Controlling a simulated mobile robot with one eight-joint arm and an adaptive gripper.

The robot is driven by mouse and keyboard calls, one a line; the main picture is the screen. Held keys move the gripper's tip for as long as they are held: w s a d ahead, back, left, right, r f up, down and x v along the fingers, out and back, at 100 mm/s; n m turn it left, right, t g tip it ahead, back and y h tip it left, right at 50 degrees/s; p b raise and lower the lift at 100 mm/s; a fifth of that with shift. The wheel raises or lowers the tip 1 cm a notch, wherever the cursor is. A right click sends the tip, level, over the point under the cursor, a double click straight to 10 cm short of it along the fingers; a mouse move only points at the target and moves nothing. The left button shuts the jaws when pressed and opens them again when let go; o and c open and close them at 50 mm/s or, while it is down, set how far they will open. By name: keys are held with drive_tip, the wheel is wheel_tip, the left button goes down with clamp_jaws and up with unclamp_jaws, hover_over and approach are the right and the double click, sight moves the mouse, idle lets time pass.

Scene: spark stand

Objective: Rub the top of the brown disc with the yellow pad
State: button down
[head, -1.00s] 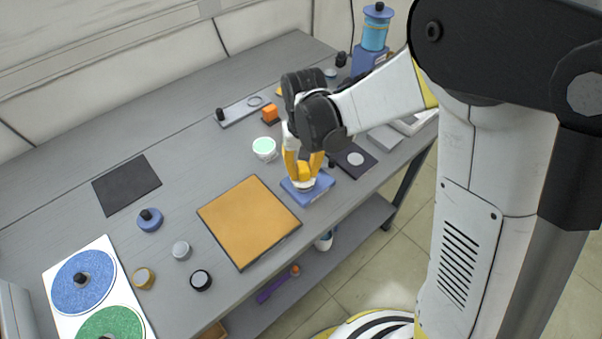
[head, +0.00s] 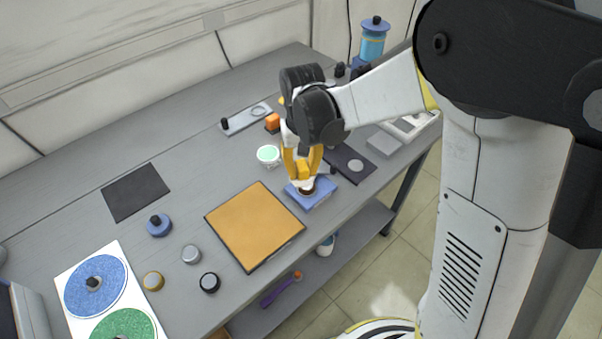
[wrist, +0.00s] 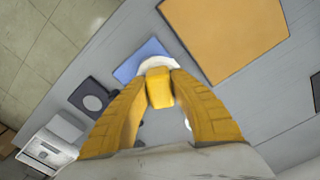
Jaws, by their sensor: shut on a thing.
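My gripper (head: 303,168) is shut on the yellow pad (head: 303,171), which also shows between the fingers in the wrist view (wrist: 159,88). A white part shows under the yellow body, between the fingertips. The brown disc (head: 308,192) shows as a dark sliver just below the pad's white underside, over the blue block (head: 322,190). The pad covers most of the disc. I cannot tell whether pad and disc touch. In the wrist view the blue block (wrist: 140,58) lies beyond the pad, and the disc is hidden.
An orange mat (head: 254,225) lies left of the blue block. A dark plate with a grey disc (head: 356,166) lies to the right. A white cup with green contents (head: 268,155) stands behind. Several small knobs and pucks are at the left front. The table's front edge is close.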

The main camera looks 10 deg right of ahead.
sight(302, 165)
drive_tip(key=shift+r+p, duration=1.15)
drive_tip(key=shift+r, duration=0.8)
